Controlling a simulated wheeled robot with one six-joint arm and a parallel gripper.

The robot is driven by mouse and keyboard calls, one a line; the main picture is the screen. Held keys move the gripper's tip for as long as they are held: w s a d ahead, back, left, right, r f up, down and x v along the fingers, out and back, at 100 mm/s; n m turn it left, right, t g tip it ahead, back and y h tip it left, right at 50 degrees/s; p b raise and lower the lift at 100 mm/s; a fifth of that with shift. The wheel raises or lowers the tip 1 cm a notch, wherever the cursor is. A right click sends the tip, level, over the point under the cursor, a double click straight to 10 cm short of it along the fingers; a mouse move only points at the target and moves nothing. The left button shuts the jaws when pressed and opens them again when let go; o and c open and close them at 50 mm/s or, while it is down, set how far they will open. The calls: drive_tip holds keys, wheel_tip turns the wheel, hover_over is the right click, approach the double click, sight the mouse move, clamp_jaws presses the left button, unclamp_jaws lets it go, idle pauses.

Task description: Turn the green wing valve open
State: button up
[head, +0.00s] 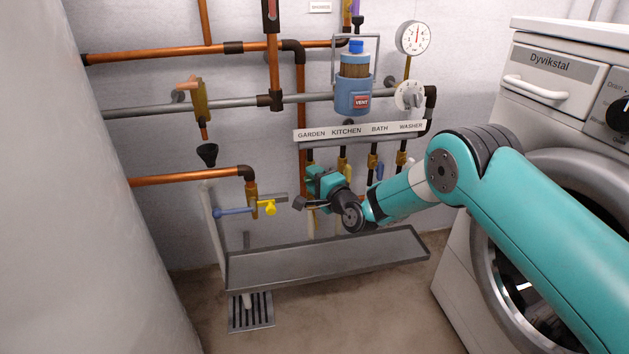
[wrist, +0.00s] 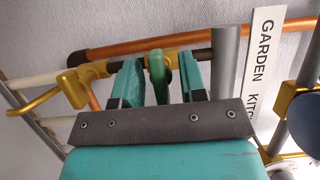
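The green wing valve (wrist: 157,75) shows in the wrist view as an upright green wing on a dark pipe. My gripper (wrist: 160,66) has its two teal fingers on either side of the wing, with a narrow gap showing on each side. The gripper is open around the wing, not closed on it. In the head view my gripper (head: 313,180) is at the left pipe under the GARDEN label and largely hides the valve there.
The label strip (head: 358,131) names GARDEN, KITCHEN, BATH and WASHER above several drop pipes with valves. A yellow-handled valve (head: 348,170) is close on the right. A blue lever tap (head: 235,211) is to the left. A metal trough (head: 325,258) lies below, and a washing machine (head: 550,75) stands right.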

clamp_jaws()
drive_tip(key=n+h+p, duration=0.1)
drive_tip(key=n+p, duration=0.2)
drive_tip(key=shift+r+g, duration=0.2)
drive_tip(key=shift+g, duration=0.2)
drive_tip(key=n+h+p, duration=0.2)
drive_tip(key=n, duration=0.2)
drive_tip(key=shift+f+g, duration=0.1)
drive_tip(key=shift+g, duration=0.2)
drive_tip(key=n+h+p, duration=0.1)
drive_tip(key=n+h, duration=0.1)
drive_tip(key=n, duration=0.1)
drive_tip(key=shift+f+n+h, duration=0.1)
drive_tip(key=shift+n+h, duration=1.3)
drive_tip(key=shift+n, duration=0.4)
drive_tip(key=shift+d, duration=0.1)
